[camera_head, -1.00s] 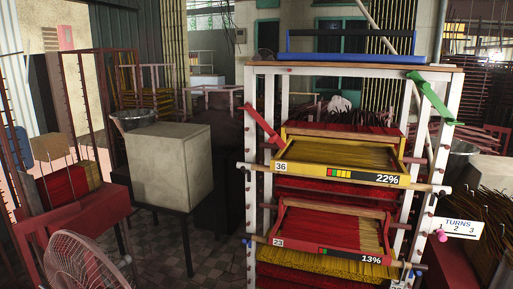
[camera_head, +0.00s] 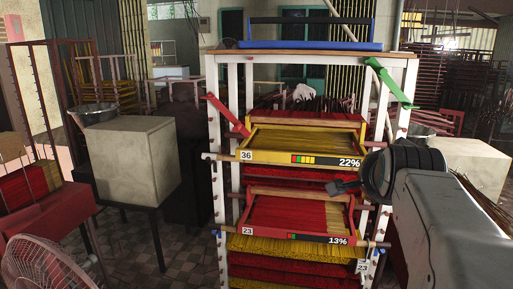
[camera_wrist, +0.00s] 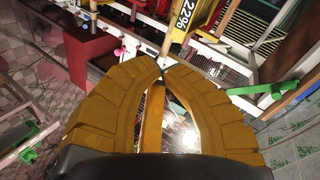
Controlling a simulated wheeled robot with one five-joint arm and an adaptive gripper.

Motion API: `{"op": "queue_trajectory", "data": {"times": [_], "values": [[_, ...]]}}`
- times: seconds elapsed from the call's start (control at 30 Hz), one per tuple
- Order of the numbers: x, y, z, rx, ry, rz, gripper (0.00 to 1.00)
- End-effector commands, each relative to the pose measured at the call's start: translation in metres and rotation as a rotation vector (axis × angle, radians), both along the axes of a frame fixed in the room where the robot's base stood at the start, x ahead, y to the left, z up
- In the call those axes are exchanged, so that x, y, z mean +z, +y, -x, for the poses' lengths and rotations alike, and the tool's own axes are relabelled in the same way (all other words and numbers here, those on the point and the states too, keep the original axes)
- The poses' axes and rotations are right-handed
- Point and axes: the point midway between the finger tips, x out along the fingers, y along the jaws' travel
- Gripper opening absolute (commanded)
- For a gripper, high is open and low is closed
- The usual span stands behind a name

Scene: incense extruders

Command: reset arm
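My arm reaches in from the right in the head view, with a grey link and a dark wrist. In the wrist view the two yellow-brown fingers of my gripper (camera_wrist: 161,72) meet at the tips. I see nothing clearly held there. A narrow orange bar (camera_wrist: 152,118) shows in the gap behind the tips. I cannot tell whether the fingertips touch the rack.
The white rack (camera_head: 219,190) holds several trays of sticks and has a blue tray (camera_head: 310,45) on top. A green lever (camera_head: 389,83) and a red lever (camera_head: 227,114) stick out from it. A pale block (camera_head: 125,158) and a fan (camera_head: 45,265) stand left.

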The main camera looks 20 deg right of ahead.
Motion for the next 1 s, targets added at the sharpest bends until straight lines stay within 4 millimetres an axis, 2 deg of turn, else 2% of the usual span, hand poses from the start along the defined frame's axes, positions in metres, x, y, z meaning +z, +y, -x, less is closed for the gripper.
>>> {"op": "queue_trajectory", "data": {"times": [0.03, 0.2, 0.3, 0.43, 0.53, 0.7, 0.83, 1.0], "values": [[-0.023, 0.029, -0.002, 0.102, 0.091, 0.017, 0.0], [-0.097, 0.113, 0.015, 0.454, 0.388, 0.113, 0.0], [-0.135, 0.154, 0.036, 0.667, 0.541, 0.18, 0.0], [-0.177, 0.195, 0.071, 0.923, 0.701, 0.266, 0.0], [-0.201, 0.216, 0.095, 1.085, 0.79, 0.324, 0.0], [-0.225, 0.233, 0.125, 1.269, 0.882, 0.391, 0.0], [-0.233, 0.238, 0.136, 1.332, 0.913, 0.414, 0.0], [-0.235, 0.239, 0.138, 1.346, 0.92, 0.421, 0.0]]}}
